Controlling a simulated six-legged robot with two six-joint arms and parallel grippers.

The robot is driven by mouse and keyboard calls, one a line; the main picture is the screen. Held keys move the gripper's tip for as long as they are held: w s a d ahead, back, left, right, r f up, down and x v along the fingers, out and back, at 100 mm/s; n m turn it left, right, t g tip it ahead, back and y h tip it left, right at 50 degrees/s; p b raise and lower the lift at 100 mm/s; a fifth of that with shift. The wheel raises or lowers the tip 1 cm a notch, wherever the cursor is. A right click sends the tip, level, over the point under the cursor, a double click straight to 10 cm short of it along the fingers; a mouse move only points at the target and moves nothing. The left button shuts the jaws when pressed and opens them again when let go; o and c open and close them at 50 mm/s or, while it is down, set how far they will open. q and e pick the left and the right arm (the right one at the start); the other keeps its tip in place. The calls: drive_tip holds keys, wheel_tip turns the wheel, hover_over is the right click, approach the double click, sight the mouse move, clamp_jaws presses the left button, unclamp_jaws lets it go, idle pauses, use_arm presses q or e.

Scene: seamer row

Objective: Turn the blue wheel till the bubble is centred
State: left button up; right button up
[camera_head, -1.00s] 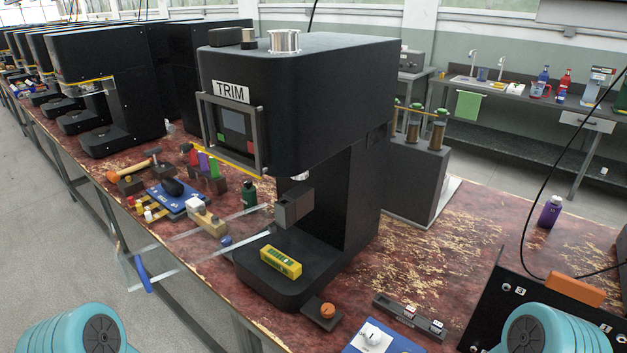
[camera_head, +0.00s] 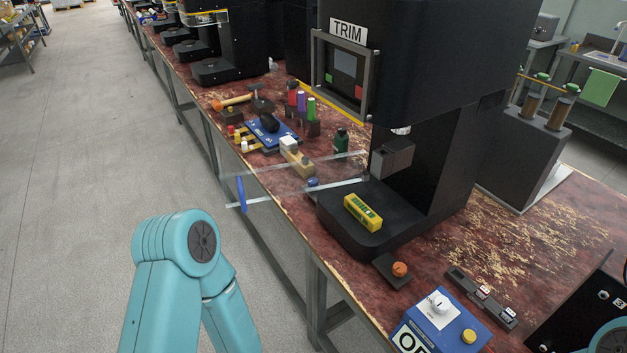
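A yellow spirit level (camera_head: 363,213) with a green window lies on the black bed of the TRIM machine (camera_head: 350,238). The bubble is too small to make out. A small blue round part (camera_head: 313,184), perhaps the blue wheel, sits at the left edge of the bed, behind the clear guard. Of my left arm only teal links show at the lower left. A teal part of mine shows at the lower right corner. Neither gripper is in view.
A clear guard (camera_head: 295,180) with a blue handle (camera_head: 241,194) swings out past the table edge. An orange knob (camera_head: 400,269) stands before the bed. A blue control box (camera_head: 440,325) is at the front. Tools lie at left; the floor there is clear.

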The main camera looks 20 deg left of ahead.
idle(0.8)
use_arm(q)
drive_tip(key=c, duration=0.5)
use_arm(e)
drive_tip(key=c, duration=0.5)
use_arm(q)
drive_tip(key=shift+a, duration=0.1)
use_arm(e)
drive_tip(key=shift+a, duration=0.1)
